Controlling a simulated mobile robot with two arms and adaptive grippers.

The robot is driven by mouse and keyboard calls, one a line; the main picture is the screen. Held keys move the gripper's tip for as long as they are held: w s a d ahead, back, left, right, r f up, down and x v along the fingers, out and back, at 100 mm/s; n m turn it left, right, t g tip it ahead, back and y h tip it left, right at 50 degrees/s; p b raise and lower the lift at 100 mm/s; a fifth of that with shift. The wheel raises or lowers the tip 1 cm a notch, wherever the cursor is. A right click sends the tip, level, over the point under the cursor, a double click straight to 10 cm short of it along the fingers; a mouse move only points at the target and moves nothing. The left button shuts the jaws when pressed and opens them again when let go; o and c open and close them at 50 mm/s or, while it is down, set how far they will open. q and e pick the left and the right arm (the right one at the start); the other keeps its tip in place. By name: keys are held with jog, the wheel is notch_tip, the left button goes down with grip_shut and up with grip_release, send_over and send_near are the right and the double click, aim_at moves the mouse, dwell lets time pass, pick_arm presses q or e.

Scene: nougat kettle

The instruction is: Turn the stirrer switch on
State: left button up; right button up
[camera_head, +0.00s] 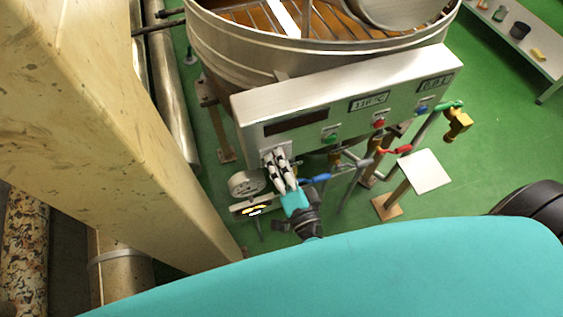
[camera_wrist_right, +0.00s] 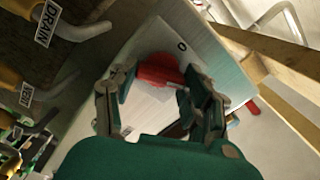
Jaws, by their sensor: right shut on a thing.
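The control panel (camera_head: 345,100) is a pale metal box on the front of the kettle (camera_head: 240,60). My right gripper (camera_head: 275,155) is at the panel's lower left end in the head view and covers the spot it touches. In the right wrist view, the red switch knob (camera_wrist_right: 158,69) sits on a pale plate marked "0". The right gripper (camera_wrist_right: 159,84) has a finger on each side of the knob and is shut on it. The side of the knob towards the wrist is partly hidden. My left gripper is not in view.
Green (camera_head: 330,136), red (camera_head: 379,123) and blue (camera_head: 422,109) buttons line the panel's lower edge. Pipes and valves with coloured handles hang below, including a blue handle (camera_head: 316,178) beside my gripper. A beige post (camera_head: 110,120) stands left.

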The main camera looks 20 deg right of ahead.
jog(key=m, duration=0.4)
jog(key=shift+f+m+b, duration=0.1)
jog(key=shift+m+b, duration=0.2)
jog(key=shift+m, duration=0.1)
dwell(0.5)
jog(key=o, duration=1.2)
jog(key=shift+c, duration=0.2)
jog(key=shift+s, duration=0.1)
jog(key=s, duration=1.2)
jog(key=shift+d, duration=0.25)
jog(key=shift+w, duration=0.1)
